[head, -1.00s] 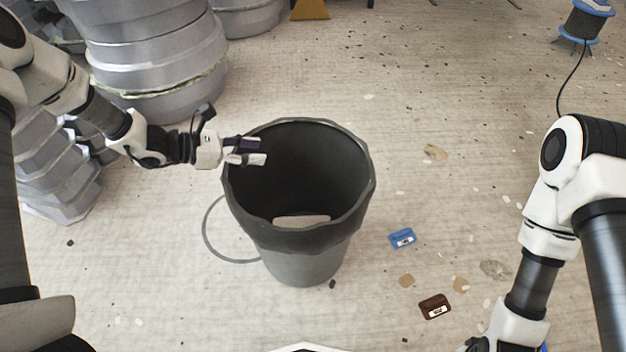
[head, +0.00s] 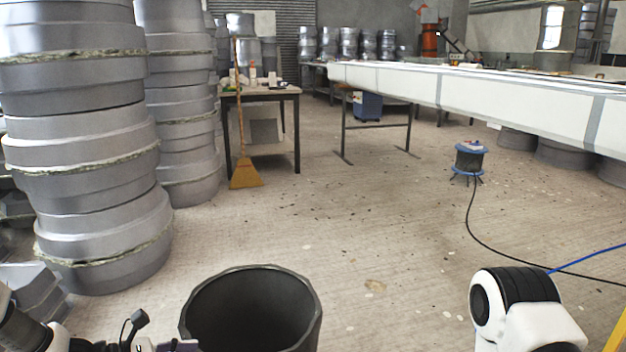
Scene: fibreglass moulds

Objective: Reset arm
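My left gripper (head: 172,346) shows at the bottom edge of the head view, beside the left rim of a dark grey bin (head: 306,318). Only the top of this gripper is in the picture, and whether its fingers are apart is cut off. My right arm (head: 515,305) comes in at the lower right, with its white and black joint in view. My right gripper is below the picture.
Tall stacks of grey moulds (head: 95,130) stand at the left. A broom (head: 245,175) leans against a small table (head: 272,96). A long white bench (head: 450,92) crosses the back right. A cable reel (head: 468,160) trails cable over the otherwise open floor.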

